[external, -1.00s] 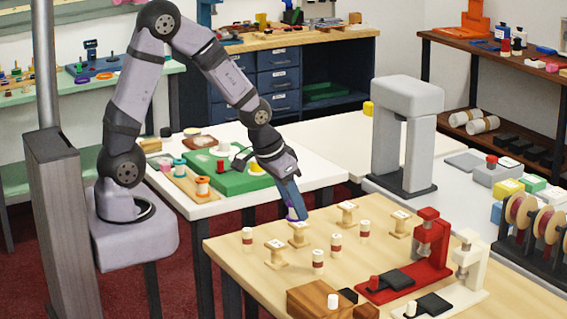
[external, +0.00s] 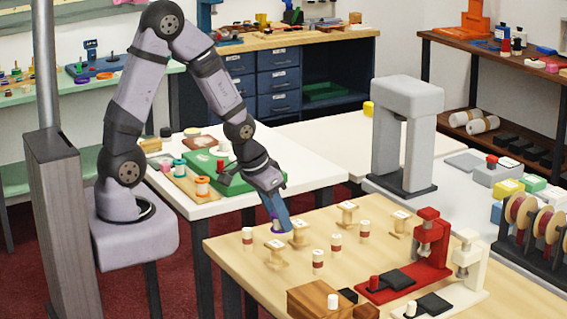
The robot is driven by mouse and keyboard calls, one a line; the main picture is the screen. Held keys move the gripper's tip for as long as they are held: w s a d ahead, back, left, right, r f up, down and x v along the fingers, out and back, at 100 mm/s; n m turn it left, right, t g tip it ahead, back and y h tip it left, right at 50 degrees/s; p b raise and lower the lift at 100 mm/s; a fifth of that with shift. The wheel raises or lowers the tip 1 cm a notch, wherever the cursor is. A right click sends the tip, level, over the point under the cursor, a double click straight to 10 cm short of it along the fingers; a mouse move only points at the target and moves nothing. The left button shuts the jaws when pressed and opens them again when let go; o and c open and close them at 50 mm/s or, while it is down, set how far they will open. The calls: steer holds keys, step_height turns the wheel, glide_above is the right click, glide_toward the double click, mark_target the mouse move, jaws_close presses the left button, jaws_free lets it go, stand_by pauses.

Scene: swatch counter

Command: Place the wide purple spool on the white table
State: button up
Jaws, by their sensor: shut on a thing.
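My gripper (external: 275,222) is at the left part of the wooden table, pointing down. It is shut on a purple spool (external: 277,229), of which only a small part shows below the fingers. I cannot tell whether the spool touches the wooden tabletop or hangs just above it. The white table (external: 310,170) stands behind and to the left of the gripper, beside my base. A green board (external: 262,182) and a wooden tray with small spools (external: 180,182) are on it.
Several wooden and white-and-red spools (external: 318,261) stand near the gripper on the wooden table (external: 235,268). A red press (external: 425,255) and a grey arch (external: 405,135) are to the right. The white table's right end looks bare.

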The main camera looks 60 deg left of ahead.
steer(key=w+d+r, duration=0.4)
steer(key=d+r, duration=0.1)
steer(key=d, duration=0.2)
steer(key=m+b, duration=0.2)
steer(key=b, duration=0.1)
glide_above(355, 272)
steer(key=s, duration=0.1)
steer(key=shift+s+a+f+m+h, duration=0.25)
steer(key=shift+a+f+m+h, duration=0.05)
steer(key=shift+f+h, duration=0.2)
steer(key=shift+f+p, duration=0.45)
steer(key=shift+f, duration=4.55)
steer(key=shift+f, duration=0.1)
